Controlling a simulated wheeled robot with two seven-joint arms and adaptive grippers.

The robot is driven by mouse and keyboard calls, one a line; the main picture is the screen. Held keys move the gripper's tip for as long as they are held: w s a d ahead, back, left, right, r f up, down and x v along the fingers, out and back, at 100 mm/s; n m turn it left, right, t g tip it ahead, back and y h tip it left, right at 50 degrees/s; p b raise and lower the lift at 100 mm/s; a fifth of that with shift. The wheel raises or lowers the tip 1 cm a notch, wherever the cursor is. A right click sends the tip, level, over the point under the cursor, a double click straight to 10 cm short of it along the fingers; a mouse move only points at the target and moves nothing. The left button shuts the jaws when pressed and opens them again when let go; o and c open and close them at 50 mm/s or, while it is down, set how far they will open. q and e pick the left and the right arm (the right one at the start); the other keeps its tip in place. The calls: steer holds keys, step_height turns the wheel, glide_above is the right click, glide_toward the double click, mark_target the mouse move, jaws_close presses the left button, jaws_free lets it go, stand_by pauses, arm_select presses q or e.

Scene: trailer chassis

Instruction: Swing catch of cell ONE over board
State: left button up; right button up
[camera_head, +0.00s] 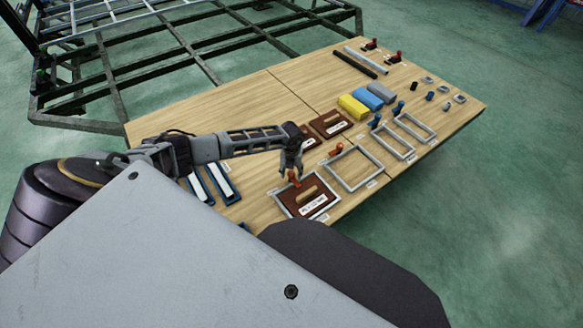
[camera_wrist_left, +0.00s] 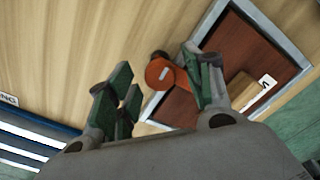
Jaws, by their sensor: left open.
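The near cell, a grey frame (camera_head: 285,207), holds a dark brown board (camera_head: 314,203) with a slot and white label. Its orange-red catch (camera_head: 295,180) stands at the frame's far-left edge. My left gripper (camera_head: 290,172) is right above this catch, pointing down. In the left wrist view, the open fingers (camera_wrist_left: 163,88) stand either side of the orange catch (camera_wrist_left: 160,72), with the board (camera_wrist_left: 240,50) beyond the right finger. I cannot tell whether a finger touches the catch. The cell labels are too small to read. My right gripper is not in view.
An empty frame (camera_head: 332,175) with its own orange catch (camera_head: 337,148) lies to the right. Loose brown boards (camera_head: 331,124) lie behind. Blue-and-white strips (camera_head: 222,182) are on the left. Yellow, blue and grey blocks (camera_head: 352,106) stand farther back. A metal chassis (camera_head: 190,60) lies beyond the table.

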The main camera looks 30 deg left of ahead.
mark_target(291, 173)
arm_select(q)
step_height(291, 173, up, 12)
stand_by(0.9)
steer(key=shift+s+f, duration=0.1)
stand_by(0.5)
